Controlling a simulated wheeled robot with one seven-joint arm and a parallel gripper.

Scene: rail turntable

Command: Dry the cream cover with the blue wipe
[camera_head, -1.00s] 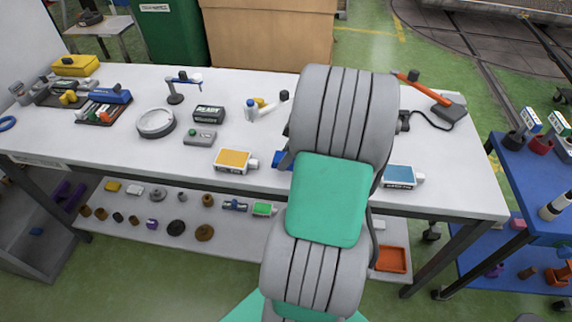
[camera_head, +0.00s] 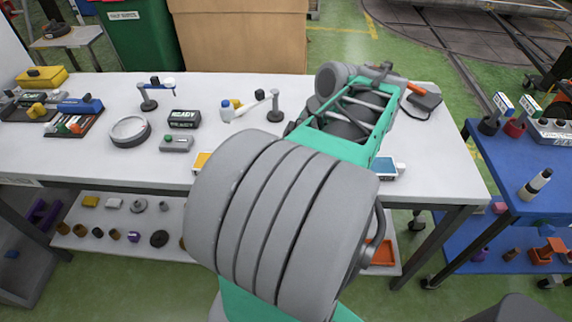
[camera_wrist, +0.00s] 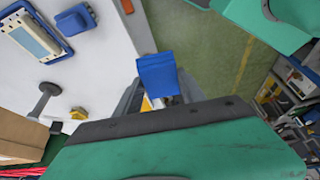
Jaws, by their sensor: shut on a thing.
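In the wrist view my gripper (camera_wrist: 158,92) is shut on a blue block-like piece, which I take to be the blue wipe (camera_wrist: 157,73). It is held in the air past the edge of the white table, with green floor behind it. A cream panel in a blue frame, seemingly the cream cover (camera_wrist: 32,38), lies on the table at upper left, well apart from the wipe. In the head view my arm hides the cover, and the gripper's fingers cannot be made out.
A blue cart (camera_head: 510,180) stands to the right.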

